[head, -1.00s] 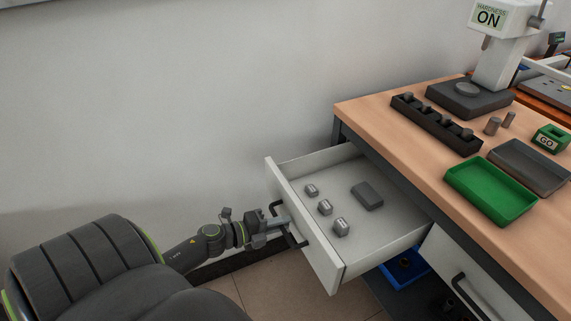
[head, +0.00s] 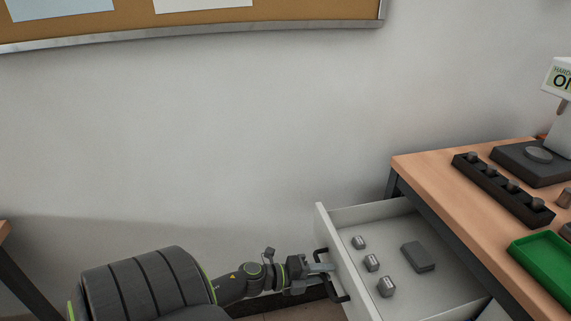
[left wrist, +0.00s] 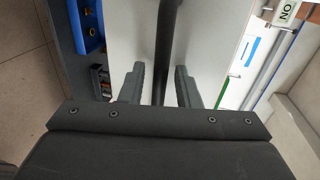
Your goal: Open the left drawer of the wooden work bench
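The left drawer (head: 442,279) of the wooden work bench (head: 440,162) stands pulled well out in the head view. Its front panel (head: 338,245) is light grey with a dark bar handle (head: 345,296). My left gripper (head: 322,268) is at this handle. In the left wrist view the dark handle bar (left wrist: 168,45) runs between the two fingers of my left gripper (left wrist: 160,75). Light gaps show on both sides of the bar, so the fingers look open around it. My right gripper is in neither current view.
Three small metal blocks (head: 372,262) and a dark flat block (head: 418,256) lie in the drawer. A black rack (head: 500,187) and a green tray (head: 548,262) are on the bench top. A blue bin (left wrist: 88,25) shows in the left wrist view.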

